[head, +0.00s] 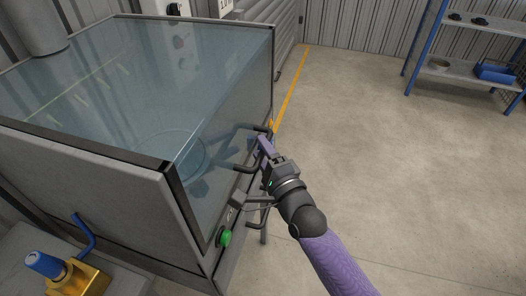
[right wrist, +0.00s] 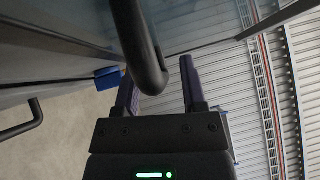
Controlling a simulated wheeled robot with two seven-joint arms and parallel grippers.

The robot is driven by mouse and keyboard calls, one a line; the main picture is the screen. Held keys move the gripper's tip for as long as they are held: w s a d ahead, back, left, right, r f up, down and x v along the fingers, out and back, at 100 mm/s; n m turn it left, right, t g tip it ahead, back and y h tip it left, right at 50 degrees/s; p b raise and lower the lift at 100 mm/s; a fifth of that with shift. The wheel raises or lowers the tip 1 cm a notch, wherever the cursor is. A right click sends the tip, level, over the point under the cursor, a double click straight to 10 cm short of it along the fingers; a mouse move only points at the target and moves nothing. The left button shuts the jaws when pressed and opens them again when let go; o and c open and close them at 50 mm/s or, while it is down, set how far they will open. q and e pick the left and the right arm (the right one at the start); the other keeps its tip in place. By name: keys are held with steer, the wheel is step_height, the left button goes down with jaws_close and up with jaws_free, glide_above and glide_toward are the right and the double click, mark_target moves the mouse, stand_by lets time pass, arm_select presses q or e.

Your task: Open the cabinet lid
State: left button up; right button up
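The cabinet (head: 90,190) is a grey box with a clear, bluish glass lid (head: 110,75) with dark edges; the lid looks closed. A black bar handle (head: 243,169) sticks out from its right-hand glass side. My right gripper (head: 262,146) is at this handle and partly covers it. In the right wrist view the black handle (right wrist: 140,45) comes down to a bend between the two fingers of my right gripper (right wrist: 158,85). The fingers are apart, with a gap showing beside the bar. My left gripper is out of view.
A green button (head: 224,238) sits on the cabinet's lower front. A gold block with a blue cap (head: 45,264) stands at the bottom left. A blue-framed shelf (head: 465,75) stands far right. The floor right of the cabinet is clear.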

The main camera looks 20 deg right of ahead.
jaws_close()
stand_by(0.5)
stand_by(0.7)
